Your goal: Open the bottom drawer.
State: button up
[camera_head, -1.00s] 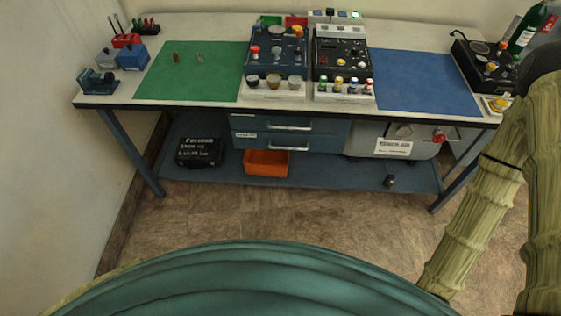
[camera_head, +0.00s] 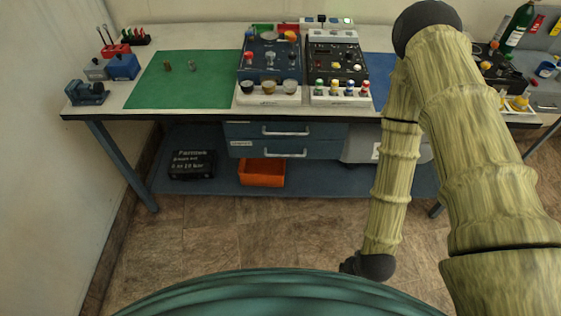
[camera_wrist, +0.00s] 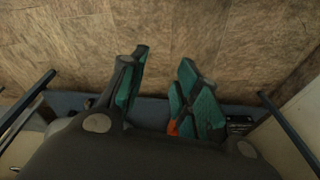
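The bottom drawer (camera_head: 326,149) is the lower of two blue-grey drawers under the workbench top. It appears shut, with a pale bar handle (camera_head: 283,154) across its front. The top drawer (camera_head: 335,131) above it also appears shut, with a similar handle (camera_head: 286,132). My gripper (camera_wrist: 163,58) shows in the wrist view with its two teal-padded fingers spread apart and nothing between the tips. It is out of sight in the head view, where my arm hangs in front of the bench, right of the drawers. The drawer handles cannot be made out in the wrist view.
An orange bin (camera_head: 262,172) and a black labelled case (camera_head: 192,164) stand on the lower shelf (camera_head: 315,180). A grey unit (camera_head: 360,150) right of the drawers is partly hidden by my arm. The floor (camera_head: 240,230) before the drawers is clear.

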jog(key=w+a+f+m+t+b, duration=0.1)
jog(key=w+a+f+t+b, duration=0.15)
jog(key=w+b, duration=0.3)
jog(key=w+a+f+m+t+b, duration=0.2)
jog(key=w+a+f+b, duration=0.15)
jog(key=w, duration=0.25)
jog(key=m+t+b, duration=1.3)
jog(key=t+b, duration=0.1)
jog(key=b, duration=1.9)
send_near(288, 155)
jog(key=b+x, duration=0.1)
jog(key=x, duration=0.2)
jog(key=b+x, duration=0.1)
jog(key=x, duration=0.2)
jog(key=b+x, duration=0.1)
jog(key=x, duration=0.3)
jog(key=shift+w+f, duration=0.15)
jog(key=shift+f, duration=0.1)
jog(key=shift+c, duration=0.5)
grip_shut()
